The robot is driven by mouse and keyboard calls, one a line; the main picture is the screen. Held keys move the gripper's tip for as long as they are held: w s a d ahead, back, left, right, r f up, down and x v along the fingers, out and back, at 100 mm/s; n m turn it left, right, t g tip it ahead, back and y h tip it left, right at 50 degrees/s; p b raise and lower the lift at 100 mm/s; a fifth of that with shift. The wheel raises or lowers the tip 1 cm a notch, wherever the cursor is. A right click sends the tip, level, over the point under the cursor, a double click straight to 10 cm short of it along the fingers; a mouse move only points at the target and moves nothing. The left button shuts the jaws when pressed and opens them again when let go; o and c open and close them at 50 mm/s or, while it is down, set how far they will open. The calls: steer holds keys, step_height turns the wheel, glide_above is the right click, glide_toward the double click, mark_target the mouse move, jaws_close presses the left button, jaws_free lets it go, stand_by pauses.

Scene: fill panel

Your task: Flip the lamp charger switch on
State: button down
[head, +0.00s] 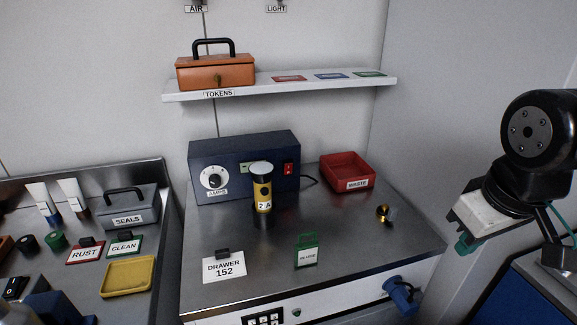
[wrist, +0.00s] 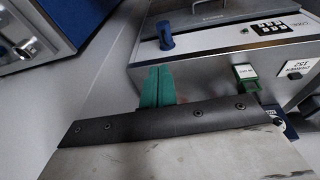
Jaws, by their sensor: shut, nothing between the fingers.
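The lamp charger (head: 225,155) is a dark blue box at the back of the steel bench. I cannot tell the switch's position. A yellow and black lamp (head: 263,190) labelled 2 A stands upright in front of the charger, hiding part of its face. My gripper (head: 464,243) is off to the right, apart from the charger. In the wrist view its teal fingers (wrist: 158,87) are together and empty.
A red WASTE bin (head: 347,172) sits right of the charger, with a small brass piece (head: 384,213) before it. A green tag (head: 307,250) and a DRAWER 152 sign (head: 224,267) stand in front. A shelf (head: 280,85) holding an orange box (head: 215,72) is above.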

steer(key=w+a+f+n+t+y, duration=0.1)
steer(key=w+a+f+n+t, duration=0.25)
steer(key=w+n, duration=0.45)
steer(key=w+a+f+n+t, duration=0.2)
steer(key=w+a+n, duration=0.3)
steer(key=w, duration=0.5)
steer(key=w+a+f+n+y, duration=0.1)
steer(key=w+a+n+y, duration=0.1)
steer(key=a+n, duration=0.2)
steer(key=w+a+f+n+t+y, duration=0.1)
steer(key=a+f+n+y, duration=0.1)
steer(key=a+n, duration=0.2)
steer(key=w+a+f+n+y, duration=0.2)
steer(key=a+n, duration=0.2)
steer(key=a, duration=0.1)
steer(key=shift+w+a+f+t, duration=0.15)
steer(key=shift+w+a+t, duration=0.1)
steer(key=shift+w+a, duration=0.1)
steer(key=shift+a+n, duration=0.3)
steer(key=shift+a, duration=0.15)
steer(key=shift+w, duration=0.1)
glide_toward(288, 168)
steer(key=shift+w+a+f, duration=0.5)
steer(key=shift+f, duration=0.2)
steer(key=shift+w+a+f, duration=0.45)
steer(key=shift+f, duration=0.25)
steer(key=shift+w+a+f, duration=0.5)
steer(key=shift+f, duration=0.15)
